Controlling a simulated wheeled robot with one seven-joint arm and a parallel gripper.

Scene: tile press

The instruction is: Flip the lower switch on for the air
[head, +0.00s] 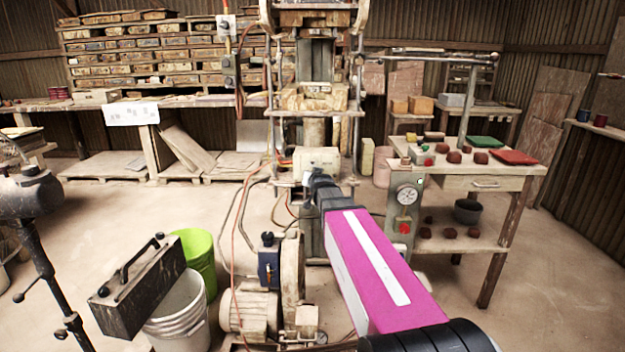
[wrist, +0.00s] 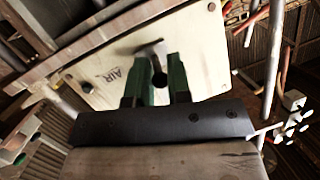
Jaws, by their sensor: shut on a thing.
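The cream switch panel (wrist: 195,55) fills the upper middle of the wrist view, tilted, with the word AIR printed on it. A grey metal switch lever (wrist: 153,47) stands out from the panel beside that label. My gripper (wrist: 158,78) has its green fingers around the lever's dark end and is shut on it. I cannot tell whether the switch is on or off.
A workbench (head: 513,180) with a gauge box (head: 406,197) stands to the right of the press. A motor (head: 250,310), hoses, a green bucket (head: 199,252) and a white bucket (head: 181,315) are to the left. The floor at right front is clear.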

